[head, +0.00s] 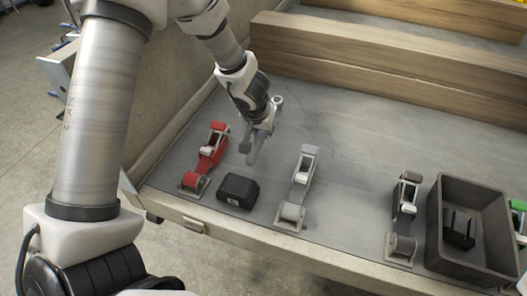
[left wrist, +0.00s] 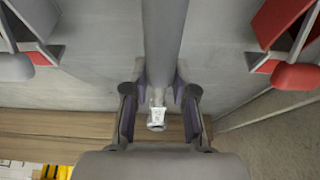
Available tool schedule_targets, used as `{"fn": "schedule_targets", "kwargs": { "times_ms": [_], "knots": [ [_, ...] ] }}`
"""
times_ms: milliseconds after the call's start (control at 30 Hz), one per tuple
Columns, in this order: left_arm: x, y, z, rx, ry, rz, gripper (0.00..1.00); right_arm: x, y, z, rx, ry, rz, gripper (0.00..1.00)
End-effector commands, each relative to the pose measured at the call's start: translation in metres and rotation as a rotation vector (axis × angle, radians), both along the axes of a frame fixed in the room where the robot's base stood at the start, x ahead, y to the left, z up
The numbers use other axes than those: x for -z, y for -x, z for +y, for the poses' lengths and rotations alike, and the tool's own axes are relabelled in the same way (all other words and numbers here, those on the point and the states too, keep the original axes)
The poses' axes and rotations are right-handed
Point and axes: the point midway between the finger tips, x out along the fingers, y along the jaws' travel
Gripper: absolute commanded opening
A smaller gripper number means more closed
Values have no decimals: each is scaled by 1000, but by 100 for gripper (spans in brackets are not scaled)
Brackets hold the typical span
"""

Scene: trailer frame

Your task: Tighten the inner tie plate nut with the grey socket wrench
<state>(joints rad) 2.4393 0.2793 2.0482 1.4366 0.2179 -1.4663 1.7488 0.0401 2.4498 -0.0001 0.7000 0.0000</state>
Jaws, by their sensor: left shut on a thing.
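My left gripper (head: 265,122) is shut on a grey tool, which looks like the grey socket wrench (head: 254,150), above the grey trailer bed. One end of the tool points down toward the bed, and a ring-shaped end shows beside the fingers. In the left wrist view the grey shaft (left wrist: 165,40) runs between the two fingers (left wrist: 160,110), with a shiny metal end (left wrist: 157,114) between them. I cannot make out the inner tie plate nut in either view. My right gripper is not in view.
On the bed (head: 345,205) stand a red clamp-like device (head: 212,148), a black box (head: 238,190), a grey device (head: 303,170) and a dark one (head: 406,195). A dark bin (head: 437,235) with a black item stands at right. Wooden beams (head: 350,60) lie behind.

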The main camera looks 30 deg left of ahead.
Motion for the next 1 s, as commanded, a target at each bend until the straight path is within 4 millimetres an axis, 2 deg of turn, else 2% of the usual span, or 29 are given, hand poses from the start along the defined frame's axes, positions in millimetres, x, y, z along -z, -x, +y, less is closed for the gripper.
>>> {"fn": "schedule_targets", "kwargs": {
  "times_ms": [33, 167, 233, 633, 667, 700, 1000],
  "knots": [
    [12, -1, 0, 0, 0, -2, 0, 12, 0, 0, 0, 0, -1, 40],
    [37, 0, 0, 2, -1, -2, 0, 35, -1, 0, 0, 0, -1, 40],
    [46, 0, 0, 2, -1, -1, 0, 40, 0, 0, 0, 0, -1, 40],
    [49, 0, 0, 1, -1, -1, 0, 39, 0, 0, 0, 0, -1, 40],
    [48, 0, 0, 1, 0, 0, 37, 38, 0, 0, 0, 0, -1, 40],
    [48, 0, 0, 1, 0, 0, 51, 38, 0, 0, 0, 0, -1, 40],
    [48, 0, 0, 0, 0, -1, 51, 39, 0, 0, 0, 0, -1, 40]
  ]
}}
